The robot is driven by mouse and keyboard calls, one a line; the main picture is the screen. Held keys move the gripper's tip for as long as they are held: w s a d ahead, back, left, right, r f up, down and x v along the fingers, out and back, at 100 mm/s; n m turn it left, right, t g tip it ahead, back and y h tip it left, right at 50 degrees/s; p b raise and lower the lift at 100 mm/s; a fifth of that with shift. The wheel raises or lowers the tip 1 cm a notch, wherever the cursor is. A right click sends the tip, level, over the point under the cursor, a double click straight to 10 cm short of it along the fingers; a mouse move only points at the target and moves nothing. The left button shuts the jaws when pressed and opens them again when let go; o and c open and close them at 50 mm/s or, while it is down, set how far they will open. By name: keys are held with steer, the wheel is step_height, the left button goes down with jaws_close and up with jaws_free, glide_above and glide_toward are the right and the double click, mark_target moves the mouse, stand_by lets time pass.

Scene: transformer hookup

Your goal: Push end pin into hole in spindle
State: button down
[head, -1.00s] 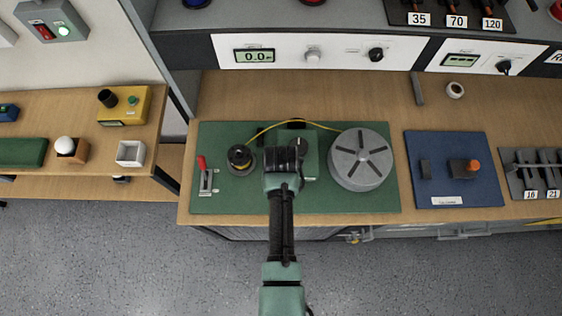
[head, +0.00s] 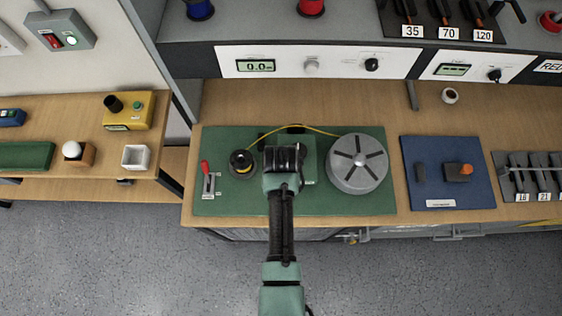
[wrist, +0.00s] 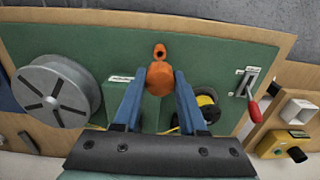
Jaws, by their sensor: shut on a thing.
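My gripper (wrist: 160,80) has its two blue fingers shut on an orange knob-like piece, which I take to be the end pin (wrist: 159,85). Just beyond it in the wrist view is a smaller orange part (wrist: 160,51) with a dark opening. I cannot tell whether that is the spindle's end or part of the pin. In the head view my gripper is over the green board (head: 230,205), and the arm hides the pin and fingertips. A grey drum (head: 357,163) stands to the right, and a dark reel with yellow wire (head: 242,163) to the left.
A red-handled lever switch (head: 208,180) is at the board's left end. A blue board (head: 440,190) lies further right on the bench. A control panel with a display (head: 256,66) stands behind. The wooden strip behind the green board is mostly clear.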

step_height(320, 180, up, 2)
steer(key=shift+r+p, duration=0.1)
steer(key=shift+p, duration=0.65)
steer(key=shift+f, duration=0.2)
